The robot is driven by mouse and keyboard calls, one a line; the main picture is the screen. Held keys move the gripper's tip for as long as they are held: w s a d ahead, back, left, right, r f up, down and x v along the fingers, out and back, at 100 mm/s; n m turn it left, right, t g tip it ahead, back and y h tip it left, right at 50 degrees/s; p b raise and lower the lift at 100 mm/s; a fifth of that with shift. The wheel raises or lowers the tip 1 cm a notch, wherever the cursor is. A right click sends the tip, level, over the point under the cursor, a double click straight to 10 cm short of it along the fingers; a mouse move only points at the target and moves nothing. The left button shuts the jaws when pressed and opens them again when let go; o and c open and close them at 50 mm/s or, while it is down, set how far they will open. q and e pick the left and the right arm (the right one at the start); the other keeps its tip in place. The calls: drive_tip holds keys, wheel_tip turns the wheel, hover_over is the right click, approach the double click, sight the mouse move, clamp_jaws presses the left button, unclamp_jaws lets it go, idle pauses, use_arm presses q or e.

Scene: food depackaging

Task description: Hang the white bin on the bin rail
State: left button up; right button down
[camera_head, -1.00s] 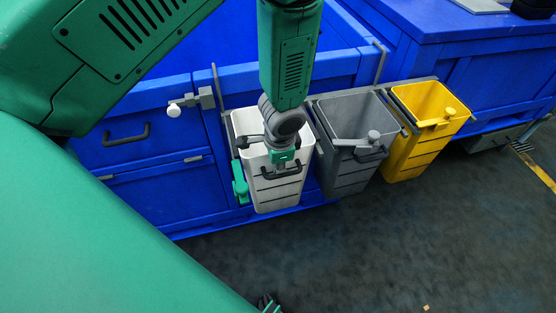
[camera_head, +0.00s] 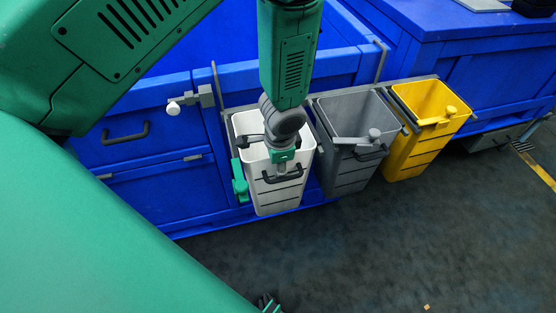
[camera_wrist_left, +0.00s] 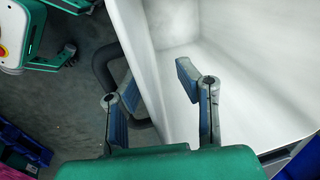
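The white bin (camera_head: 278,196) stands upright at the left end of the grey bin rail (camera_head: 412,80) in the head view. Its back rim is close against the rail; whether it is hooked on is hidden. My left gripper (camera_wrist_left: 155,82) comes down over the bin's front wall. In the wrist view one finger is outside by the bin's dark handle and the other is inside. The fingers are apart, with the wall between them and a gap on the inner side. The bin looks empty in the wrist view.
A grey bin (camera_head: 350,153) and a yellow bin (camera_head: 405,155) hang to the right of the white bin. A blue cabinet (camera_head: 150,165) is behind and left. A grey latch with a white knob (camera_head: 174,108) sticks out nearby. The dark floor in front is clear.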

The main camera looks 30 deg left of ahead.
use_arm(q)
wheel_tip(320, 180, up, 11)
drive_tip(key=s+d, duration=0.1)
drive_tip(key=shift+d+r, duration=0.15)
drive_tip(key=shift+d, duration=0.05)
